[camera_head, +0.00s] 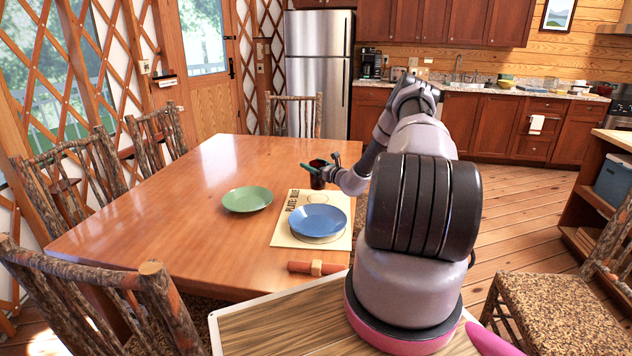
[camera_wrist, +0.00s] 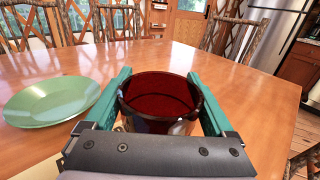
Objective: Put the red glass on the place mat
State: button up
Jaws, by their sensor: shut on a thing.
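The dark red glass (camera_head: 317,181) is upright near the far edge of the place mat. In the wrist view the glass (camera_wrist: 158,92) stands between the two teal fingers of my gripper (camera_wrist: 160,78), its open rim facing up. My gripper (camera_head: 320,168) is shut on it. I cannot tell whether its base touches the table. The beige place mat (camera_head: 283,238) has printed lettering along its left side and a circle outline near its far end. A blue plate (camera_head: 318,219) lies on its nearer part.
A green plate (camera_head: 247,199) lies left of the mat; it also shows in the wrist view (camera_wrist: 58,101). A wooden piece (camera_head: 316,267) lies near the table's front edge. The far part of the wooden table (camera_head: 240,155) is clear. Log chairs (camera_head: 75,175) stand around it.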

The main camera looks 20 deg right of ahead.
aim_at(313, 175)
jog(key=shift+f, duration=2.55)
jog(key=o, duration=1.6)
jog(key=shift+f, duration=0.1)
